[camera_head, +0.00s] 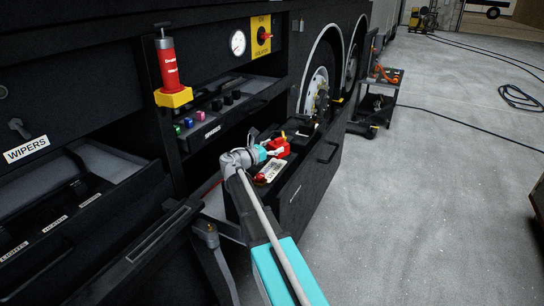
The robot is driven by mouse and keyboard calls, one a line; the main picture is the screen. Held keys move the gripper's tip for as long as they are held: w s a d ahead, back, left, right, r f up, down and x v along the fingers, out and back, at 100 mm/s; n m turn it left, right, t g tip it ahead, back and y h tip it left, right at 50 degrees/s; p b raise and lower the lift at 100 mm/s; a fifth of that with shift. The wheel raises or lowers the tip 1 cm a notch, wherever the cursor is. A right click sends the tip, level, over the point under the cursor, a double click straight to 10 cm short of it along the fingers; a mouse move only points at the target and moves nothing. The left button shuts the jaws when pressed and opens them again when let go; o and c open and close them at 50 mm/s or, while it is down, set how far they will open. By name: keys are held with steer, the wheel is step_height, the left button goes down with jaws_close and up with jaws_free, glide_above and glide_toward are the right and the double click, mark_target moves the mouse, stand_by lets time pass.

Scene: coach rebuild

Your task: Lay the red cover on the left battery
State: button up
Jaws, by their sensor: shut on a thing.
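My gripper (269,150) is over the open battery drawer beside the coach. It is shut on a small red piece, which looks like the red cover (280,146). Just below and in front of it in the drawer is a pale-labelled item with red on it (268,173), perhaps the left battery; the label is too small to read. Dark shapes with small fittings lie farther back in the drawer, partly hidden by my gripper. I cannot tell whether the red cover touches anything beneath it.
The drawer front (313,180) stands out from the coach side. A red and yellow pump-like device (169,70) stands at the upper left. Another open drawer (80,190) is at the left. A black cart (381,95) stands beyond the wheel. The grey floor at right is mostly clear.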

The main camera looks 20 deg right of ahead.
steer(key=shift+w+a+f+b, duration=0.1)
steer(key=shift+w+f+b, duration=0.2)
steer(key=shift+f, duration=0.25)
steer(key=shift+s+f+b, duration=0.1)
steer(key=shift+f+b, duration=1.15)
steer(key=shift+s+f+b, duration=0.1)
steer(key=shift+f+b, duration=0.45)
steer(key=shift+b, duration=0.05)
steer(key=o, duration=0.8)
steer(key=shift+s, duration=0.15)
